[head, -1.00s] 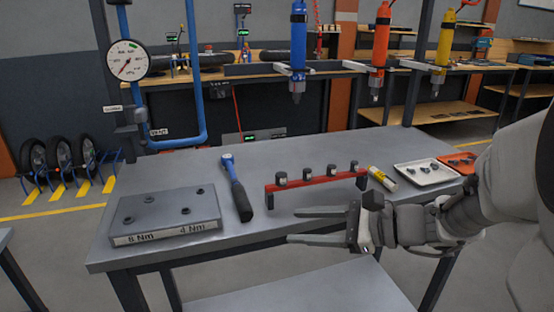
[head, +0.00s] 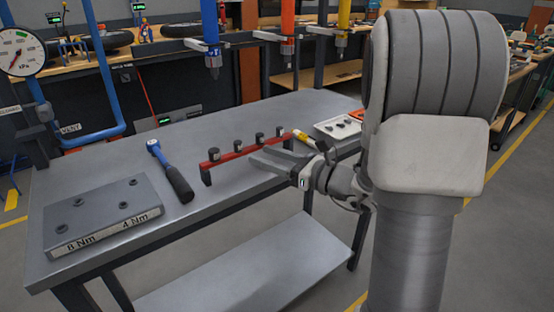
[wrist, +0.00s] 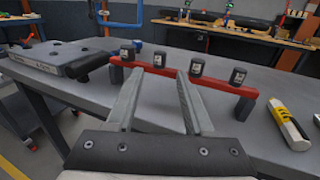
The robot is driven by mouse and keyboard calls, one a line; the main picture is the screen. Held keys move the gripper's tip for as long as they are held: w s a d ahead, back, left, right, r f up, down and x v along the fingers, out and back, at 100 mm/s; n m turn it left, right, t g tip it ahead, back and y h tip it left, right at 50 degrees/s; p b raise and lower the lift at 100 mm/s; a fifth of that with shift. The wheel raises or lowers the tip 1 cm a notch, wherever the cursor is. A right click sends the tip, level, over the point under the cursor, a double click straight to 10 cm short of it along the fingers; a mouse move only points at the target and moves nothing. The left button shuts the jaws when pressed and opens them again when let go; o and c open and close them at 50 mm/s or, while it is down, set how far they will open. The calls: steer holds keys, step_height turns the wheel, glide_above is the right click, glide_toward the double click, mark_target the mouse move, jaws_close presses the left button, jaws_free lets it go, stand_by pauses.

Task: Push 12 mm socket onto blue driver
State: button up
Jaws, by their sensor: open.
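Several dark sockets with pale labels stand upright along a red rail (head: 228,155); the labels are too small to read, so I cannot tell which is 12 mm. In the wrist view they are a leftmost socket (wrist: 127,50), a second (wrist: 160,59), a third (wrist: 196,67) and a rightmost one (wrist: 238,76). My gripper (head: 256,158) is open and empty, just in front of the rail. In the wrist view its fingertips (wrist: 160,75) point at the rail around the second socket's position. The blue driver (head: 210,38) hangs nose down beyond the table, apart from my gripper.
A blue-headed wrench (head: 170,172) and a grey block (head: 103,215) marked 8 Nm and 4 Nm lie left on the table (head: 120,150). A yellow-and-white tool (wrist: 289,124) lies right of the rail, near a white tray (head: 325,126). Orange (head: 287,25) and yellow (head: 343,20) drivers hang behind.

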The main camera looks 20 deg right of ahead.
mark_target(242, 147)
steer(key=shift+x, duration=3.4)
jaws_close()
steer(key=shift+r, duration=0.15)
steer(key=shift+r+p, duration=1)
steer(key=shift+r, duration=0.4)
steer(key=shift+s, duration=0.1)
